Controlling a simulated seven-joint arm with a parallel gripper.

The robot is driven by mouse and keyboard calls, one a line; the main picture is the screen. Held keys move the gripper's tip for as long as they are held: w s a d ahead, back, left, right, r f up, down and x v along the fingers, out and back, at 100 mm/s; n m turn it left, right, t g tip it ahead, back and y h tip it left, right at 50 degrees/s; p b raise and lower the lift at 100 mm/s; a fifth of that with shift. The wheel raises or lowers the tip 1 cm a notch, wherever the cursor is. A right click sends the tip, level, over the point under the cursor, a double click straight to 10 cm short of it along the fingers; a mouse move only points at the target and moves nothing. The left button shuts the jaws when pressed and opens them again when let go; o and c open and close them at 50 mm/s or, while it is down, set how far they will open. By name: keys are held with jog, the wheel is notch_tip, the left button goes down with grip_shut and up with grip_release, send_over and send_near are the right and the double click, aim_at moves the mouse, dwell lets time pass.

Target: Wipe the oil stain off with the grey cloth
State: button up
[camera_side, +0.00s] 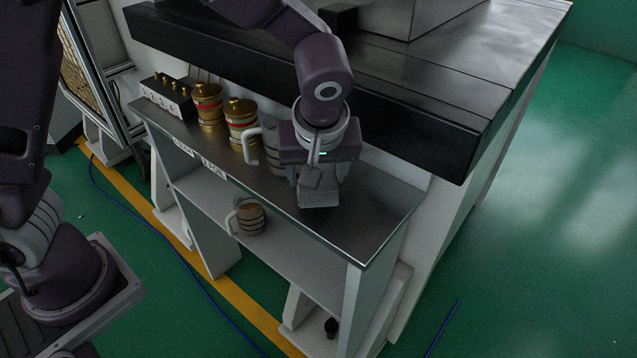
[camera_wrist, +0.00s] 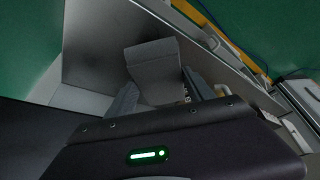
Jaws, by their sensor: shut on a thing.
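The grey cloth (camera_side: 319,190) is a small folded piece hanging below my gripper (camera_side: 318,172), over the upper metal shelf (camera_side: 378,207). It also shows in the wrist view (camera_wrist: 153,66), between my gripper's fingers (camera_wrist: 160,97), which are shut on it. The cloth's lower edge is at or just above the shelf surface; I cannot tell if it touches. I cannot make out the oil stain clearly; the shelf is dark with soft reflections, and my gripper and the cloth hide part of it.
A mug (camera_side: 273,150) with a white handle stands just left of my gripper. Two banded gold-topped cans (camera_side: 207,106) (camera_side: 241,122) and a switch box (camera_side: 168,98) stand further left. Another mug (camera_side: 250,216) is on the lower shelf. The upper shelf's right end is clear.

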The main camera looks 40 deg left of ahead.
jog(key=shift+r, duration=2.1)
jog(key=shift+w+d, duration=0.1)
jog(key=shift+d, duration=0.05)
jog(key=d+r+n+g+y, duration=0.1)
jog(key=d+n+g, duration=0.2)
jog(key=d+n, duration=0.45)
jog(key=shift+n, duration=0.75)
jog(key=shift+d+x, duration=0.15)
jog(key=shift+x, duration=1.2)
jog(key=shift+d+x, duration=0.1)
jog(key=shift+x, duration=1.25)
jog(key=shift+f, duration=0.1)
